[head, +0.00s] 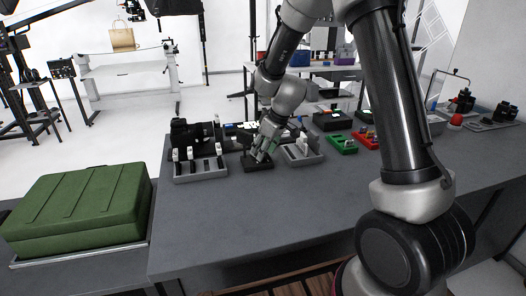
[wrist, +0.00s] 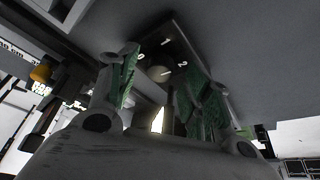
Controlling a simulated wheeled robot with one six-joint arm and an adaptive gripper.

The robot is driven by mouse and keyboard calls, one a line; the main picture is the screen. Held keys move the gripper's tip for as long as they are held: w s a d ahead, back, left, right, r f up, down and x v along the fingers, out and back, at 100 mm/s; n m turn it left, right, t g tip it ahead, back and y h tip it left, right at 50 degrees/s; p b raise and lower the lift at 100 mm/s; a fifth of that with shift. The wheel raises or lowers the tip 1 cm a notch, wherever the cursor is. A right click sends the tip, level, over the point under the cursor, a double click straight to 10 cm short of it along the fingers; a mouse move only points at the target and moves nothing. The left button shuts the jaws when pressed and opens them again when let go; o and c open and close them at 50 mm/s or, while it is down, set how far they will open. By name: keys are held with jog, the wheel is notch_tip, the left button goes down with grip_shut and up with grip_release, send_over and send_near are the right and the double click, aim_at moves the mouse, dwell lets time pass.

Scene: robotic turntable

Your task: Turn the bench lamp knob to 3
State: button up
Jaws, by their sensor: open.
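The bench lamp knob (wrist: 158,74) is a small round grey dial on a dark panel (wrist: 176,34) in the wrist view. The numerals 0, 1 and 2 show around it; no 3 is visible, and the right finger covers part of the panel. A short pale mark shows on the knob, but its exact setting is hard to read. My gripper (wrist: 162,68) is open, its green-padded fingers on either side of the knob; contact cannot be told. In the head view my gripper (head: 263,150) is down over a small black box (head: 256,166) on the grey bench, hiding its top.
A grey switch block (head: 200,172) stands left of the box and another grey holder (head: 302,155) close on its right. Green (head: 341,145) and red trays lie further right. A green case (head: 78,208) is at the left. The front bench top (head: 240,225) is clear.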

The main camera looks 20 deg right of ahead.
jog(key=v, duration=1.1)
